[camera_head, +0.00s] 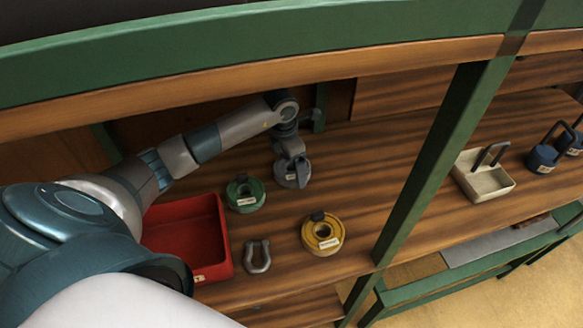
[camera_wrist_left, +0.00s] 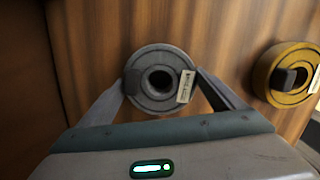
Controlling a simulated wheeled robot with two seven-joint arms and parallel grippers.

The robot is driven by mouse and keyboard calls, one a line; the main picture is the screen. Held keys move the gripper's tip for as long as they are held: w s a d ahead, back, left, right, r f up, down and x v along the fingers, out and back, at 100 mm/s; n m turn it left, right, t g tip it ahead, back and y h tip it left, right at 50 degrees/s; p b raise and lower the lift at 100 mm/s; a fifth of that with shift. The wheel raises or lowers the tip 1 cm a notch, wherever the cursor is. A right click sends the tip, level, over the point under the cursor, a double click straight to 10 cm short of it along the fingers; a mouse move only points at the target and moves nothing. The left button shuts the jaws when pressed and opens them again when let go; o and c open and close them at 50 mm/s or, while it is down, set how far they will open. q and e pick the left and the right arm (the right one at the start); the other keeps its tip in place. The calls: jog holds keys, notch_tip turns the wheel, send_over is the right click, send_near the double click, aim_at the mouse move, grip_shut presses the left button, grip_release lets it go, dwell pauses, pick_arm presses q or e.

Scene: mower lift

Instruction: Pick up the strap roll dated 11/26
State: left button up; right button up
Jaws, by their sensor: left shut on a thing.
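Three strap rolls are on the wooden shelf. The grey roll (camera_head: 291,174) is at the back, and it also shows in the left wrist view (camera_wrist_left: 150,97) with a white label on its right side. My left gripper (camera_head: 296,160) is shut on the grey roll, with one finger on each side of it in the wrist view (camera_wrist_left: 162,92). The green roll (camera_head: 244,205) sits to its left and nearer. The yellow roll (camera_head: 333,244) sits nearer and to the right, and it shows at the right in the wrist view (camera_wrist_left: 268,72). The label dates are too small to read. My right gripper is out of view.
A red bin (camera_head: 216,262) stands left of the rolls. A grey shackle (camera_head: 257,268) lies between the bin and the yellow roll. A green post (camera_head: 440,165) rises at the right. Beyond it are a pale tray (camera_head: 507,184) and blue weights (camera_head: 541,158).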

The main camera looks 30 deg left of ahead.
pick_arm(q)
jog(key=shift+r, duration=0.4)
notch_tip(320, 180, up, 2)
jog(key=shift+w+r+b, duration=0.1)
jog(key=shift+r+b, duration=0.15)
jog(key=shift+b, duration=0.65)
jog(key=d+r, duration=0.1)
jog(key=d+r+b, duration=0.1)
jog(key=d, duration=0.2)
jog(key=shift+w+d+r+b, duration=0.15)
jog(key=shift+d+r+b, duration=0.15)
jog(key=shift+d+r, duration=0.1)
jog(key=d+r+b, duration=0.2)
jog(key=d+r, duration=0.2)
jog(key=d, duration=0.2)
jog(key=shift+w+d+r, duration=0.2)
jog(key=shift+d, duration=0.2)
pick_arm(e)
jog(key=w+a+f+t, duration=0.2)
jog(key=w+a, duration=0.1)
jog(key=w, duration=0.6)
jog(key=shift+a+f+t+y, duration=0.3)
jog(key=shift+f+y, duration=0.1)
